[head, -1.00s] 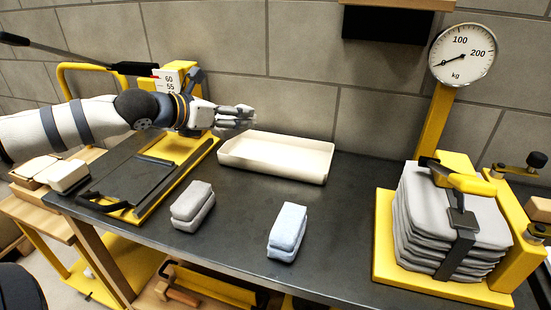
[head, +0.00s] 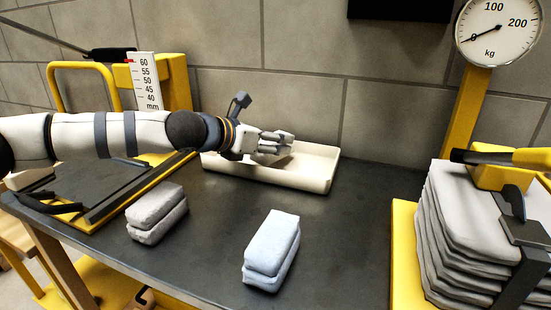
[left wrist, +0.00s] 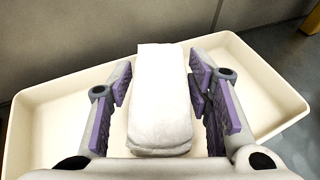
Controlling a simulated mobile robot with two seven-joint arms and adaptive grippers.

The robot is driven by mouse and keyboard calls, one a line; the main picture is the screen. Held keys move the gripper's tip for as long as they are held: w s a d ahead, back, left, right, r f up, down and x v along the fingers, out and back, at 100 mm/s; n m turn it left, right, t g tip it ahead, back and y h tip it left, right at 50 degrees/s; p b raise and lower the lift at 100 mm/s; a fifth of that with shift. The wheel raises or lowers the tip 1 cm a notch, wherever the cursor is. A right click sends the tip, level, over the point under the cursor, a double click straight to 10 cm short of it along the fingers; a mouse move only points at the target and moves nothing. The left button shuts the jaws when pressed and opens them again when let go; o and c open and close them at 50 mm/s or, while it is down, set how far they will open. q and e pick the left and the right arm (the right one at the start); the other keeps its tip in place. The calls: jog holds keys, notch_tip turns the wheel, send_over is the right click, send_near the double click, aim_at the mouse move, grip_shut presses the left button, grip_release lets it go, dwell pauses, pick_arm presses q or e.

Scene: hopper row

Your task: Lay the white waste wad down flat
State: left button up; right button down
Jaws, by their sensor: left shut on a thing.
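My left gripper (head: 285,143) reaches in from the left and is over the cream tray (head: 318,182) at the back of the bench. It is shut on the white waste wad (left wrist: 163,95), a thick folded pad held between the purple finger pads in the left wrist view. The wad points away from the gripper, with the tray (left wrist: 45,112) behind and around it. In the head view the fingers and hand largely hide the wad. I cannot tell whether it touches the tray floor. My right gripper is not in view.
A grey wad (head: 156,212) and a pale blue wad (head: 271,248) lie on the dark bench (head: 215,225). A strapped grey stack (head: 455,235) stands at the right below a dial scale (head: 496,30). A thickness gauge (head: 146,80) stands at the left.

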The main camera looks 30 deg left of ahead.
pick_arm(q)
notch_tip(320, 180, down, 2)
jog(key=shift+a+f, duration=0.1)
jog(key=shift+s+r, duration=0.1)
jog(key=shift+r, duration=0.1)
jog(key=shift+f, duration=0.15)
jog(key=o, duration=1.3)
